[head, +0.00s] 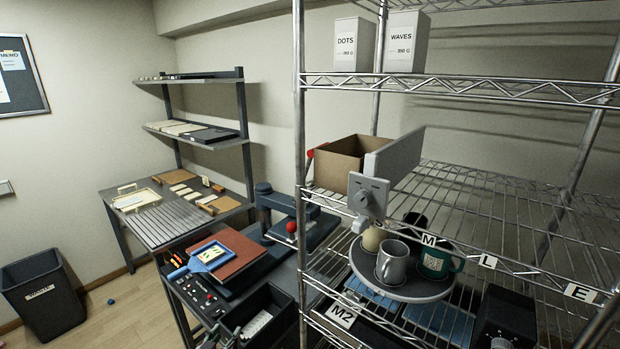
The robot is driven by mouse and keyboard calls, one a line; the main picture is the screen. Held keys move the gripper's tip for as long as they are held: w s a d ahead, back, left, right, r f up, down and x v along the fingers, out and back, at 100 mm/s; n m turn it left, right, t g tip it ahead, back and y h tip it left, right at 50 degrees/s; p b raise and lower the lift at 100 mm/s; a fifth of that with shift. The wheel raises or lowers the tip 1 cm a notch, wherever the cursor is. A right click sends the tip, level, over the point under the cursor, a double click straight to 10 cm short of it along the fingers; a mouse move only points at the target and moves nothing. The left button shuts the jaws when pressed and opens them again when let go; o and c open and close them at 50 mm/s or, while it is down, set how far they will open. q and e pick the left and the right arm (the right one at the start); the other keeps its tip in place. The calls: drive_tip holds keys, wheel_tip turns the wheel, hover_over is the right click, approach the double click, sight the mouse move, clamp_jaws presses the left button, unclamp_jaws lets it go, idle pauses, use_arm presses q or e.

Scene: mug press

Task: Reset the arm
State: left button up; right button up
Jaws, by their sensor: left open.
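My left gripper (222,336) shows only in part at the bottom edge of the head view, left of centre. It is open, with nothing seen between its fingers, and sits close to a dark bin (281,306) holding pale pieces. My right gripper is not in view. A dark blue press (265,200) with a red ball handle (292,228) stands on the bench behind, well away from the gripper. A round tray (405,292) on the wire rack carries a grey mug (392,262), a green mug (436,262), a cream mug (373,238) and a black one partly hidden.
The wire rack's post (300,180) rises between bench and shelves. A cardboard box (345,160) and a grey fixture with a knob (368,196) are above the tray. A control panel (200,297) lies near the gripper. A waste bin (45,295) stands on the floor at left.

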use_arm(q)
drive_tip(key=s+a+f+g, duration=0.15)
drive_tip(key=s+f, duration=0.35)
drive_tip(key=f, duration=0.6)
drive_tip(key=s+f+g+y, duration=0.1)
drive_tip(key=s+f+g, duration=0.1)
drive_tip(key=s+f, duration=0.65)
drive_tip(key=s+a+f+g, duration=0.1)
drive_tip(key=s+f+g, duration=0.15)
drive_tip(key=f, duration=1.15)
drive_tip(key=s+f+g, duration=0.2)
drive_tip(key=s+f, duration=0.3)
drive_tip(key=s, duration=0.6)
drive_tip(key=s+f+g, duration=0.2)
drive_tip(key=s+f, duration=0.4)
drive_tip(key=s, duration=0.5)
drive_tip(key=s+f+m+g, duration=0.1)
drive_tip(key=s+f+g, duration=0.1)
drive_tip(key=s+f, duration=0.4)
drive_tip(key=s+d, duration=0.1)
drive_tip(key=s, duration=0.3)
drive_tip(key=shift+s+f+g, duration=0.2)
drive_tip(key=shift+s+g, duration=0.1)
drive_tip(key=shift+s, duration=0.1)
